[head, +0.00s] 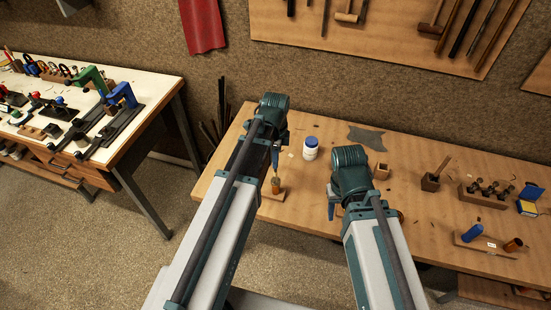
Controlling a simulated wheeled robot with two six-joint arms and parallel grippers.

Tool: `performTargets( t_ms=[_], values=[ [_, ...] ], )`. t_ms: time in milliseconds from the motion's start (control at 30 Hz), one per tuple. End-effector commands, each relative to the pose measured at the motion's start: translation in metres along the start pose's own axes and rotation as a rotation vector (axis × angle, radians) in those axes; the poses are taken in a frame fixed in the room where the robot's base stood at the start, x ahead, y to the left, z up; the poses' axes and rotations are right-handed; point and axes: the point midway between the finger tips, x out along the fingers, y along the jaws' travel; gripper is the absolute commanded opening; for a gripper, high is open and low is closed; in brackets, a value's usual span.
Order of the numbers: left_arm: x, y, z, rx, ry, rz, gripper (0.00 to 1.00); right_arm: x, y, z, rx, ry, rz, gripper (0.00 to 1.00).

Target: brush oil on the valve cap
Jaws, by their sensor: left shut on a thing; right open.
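My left gripper (275,154) points down over the near left part of the wooden bench. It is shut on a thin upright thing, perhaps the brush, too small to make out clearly. The lower end of this thing is at or just above a small amber-brown container (276,186), which stands on a flat wooden block (266,195); I cannot tell whether it is inside. My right gripper (332,208) is open, low over the bench to the right, partly hidden by its own arm. I cannot pick out the valve cap for certain; my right arm covers part of the bench.
A white jar with a blue lid (310,148) and a grey cloth (366,137) lie behind. To the right are a small wooden block (381,171), a holder with a stick (431,183), a valve rack (483,197) and a board with a blue cylinder (472,233).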

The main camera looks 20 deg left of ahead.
Motion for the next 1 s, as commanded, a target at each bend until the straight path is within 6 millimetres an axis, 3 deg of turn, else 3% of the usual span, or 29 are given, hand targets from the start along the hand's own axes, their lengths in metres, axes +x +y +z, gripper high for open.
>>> performTargets(
  t_ms=[467,1000],
  values=[
    [-0.04,0.0,0.0,0.0,0.0,0.0,0.0,-0.04,0.004,0.002,0.003,0.0,-0.001,0.5],
    [-0.04,0.0,0.0,0.0,0.0,0.0,0.0,-0.04,0.004,0.002,0.003,0.0,-0.001,0.5]
  ],
)
